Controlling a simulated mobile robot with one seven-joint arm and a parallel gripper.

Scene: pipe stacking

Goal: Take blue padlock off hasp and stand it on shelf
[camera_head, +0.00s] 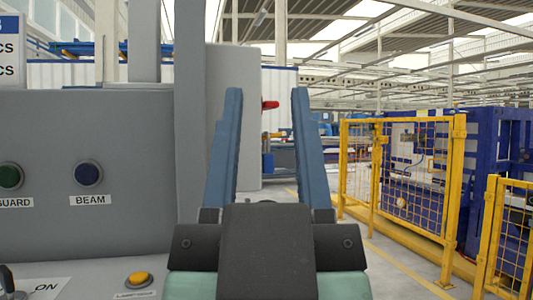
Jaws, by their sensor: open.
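My gripper (267,95) is in the middle of the head view, its two long blue fingers apart and pointing up and away. Nothing is held between them. A small red part (270,104) shows in the gap between the fingers, beside the edge of a grey panel; I cannot tell what it is. I cannot make out a blue padlock, a hasp or a shelf in this view. My gripper's dark body hides what lies directly behind it.
Yellow mesh fencing (410,180) and blue machinery (485,150) stand at right. Open floor (390,275) lies between.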

